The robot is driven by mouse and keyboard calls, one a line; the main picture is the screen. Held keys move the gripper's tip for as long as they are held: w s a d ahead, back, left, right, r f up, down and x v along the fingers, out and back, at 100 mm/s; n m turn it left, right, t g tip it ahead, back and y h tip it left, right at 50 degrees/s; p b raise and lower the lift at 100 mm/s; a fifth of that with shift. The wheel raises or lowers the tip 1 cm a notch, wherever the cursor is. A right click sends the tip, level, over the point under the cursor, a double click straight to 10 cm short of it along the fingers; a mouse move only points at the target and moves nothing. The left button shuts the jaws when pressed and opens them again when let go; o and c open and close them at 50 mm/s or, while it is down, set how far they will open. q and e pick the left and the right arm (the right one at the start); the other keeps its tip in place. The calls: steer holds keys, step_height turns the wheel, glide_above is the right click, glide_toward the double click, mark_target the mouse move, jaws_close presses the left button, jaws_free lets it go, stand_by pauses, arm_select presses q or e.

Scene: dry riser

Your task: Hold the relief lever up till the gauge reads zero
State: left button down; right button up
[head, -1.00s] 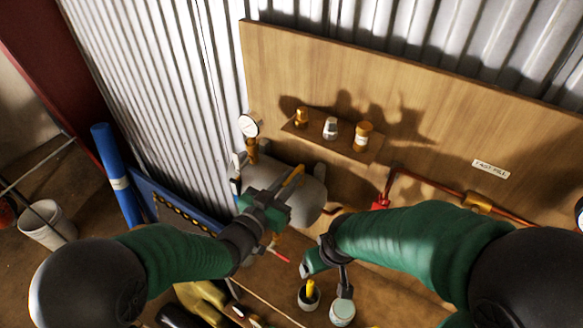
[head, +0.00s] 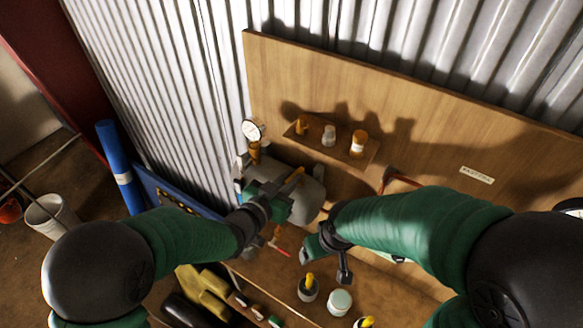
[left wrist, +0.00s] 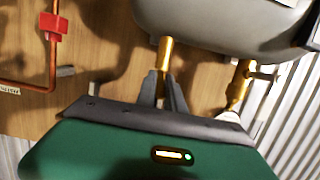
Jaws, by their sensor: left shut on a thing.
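The gauge (head: 252,131) is a white dial on a brass stem at the left end of the grey tank (head: 310,197); its reading is too small to make out. The relief lever (head: 293,177) shows as a yellow-brass bar by the tank. My left gripper (head: 268,200) is at the tank. In the left wrist view its dark fingers (left wrist: 164,88) are shut around the brass relief lever (left wrist: 165,55), beside the tank (left wrist: 215,25). The lever's exact angle is unclear.
A small shelf (head: 343,152) holds brass and white fittings on the wooden backboard (head: 430,120). Cups (head: 309,289) and a white-lidded jar (head: 340,302) stand on the bench below my right arm. A red clip on copper pipe (left wrist: 52,24) shows in the left wrist view.

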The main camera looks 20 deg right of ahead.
arm_select(q)
steer(key=shift+w+d+r+g+y+p, duration=0.1)
steer(key=shift+r+g+y+p, duration=0.3)
steer(key=shift+p, duration=0.6)
steer(key=shift+w+d+r+g+y+p, duration=0.1)
steer(key=shift+r+y+p, duration=0.1)
steer(key=shift+r+p, duration=0.6)
steer(key=shift+w+d+g+y, duration=0.1)
steer(key=shift+g+y, duration=0.3)
steer(key=shift+y, duration=0.1)
steer(key=shift+f, duration=0.4)
stand_by(5.3)
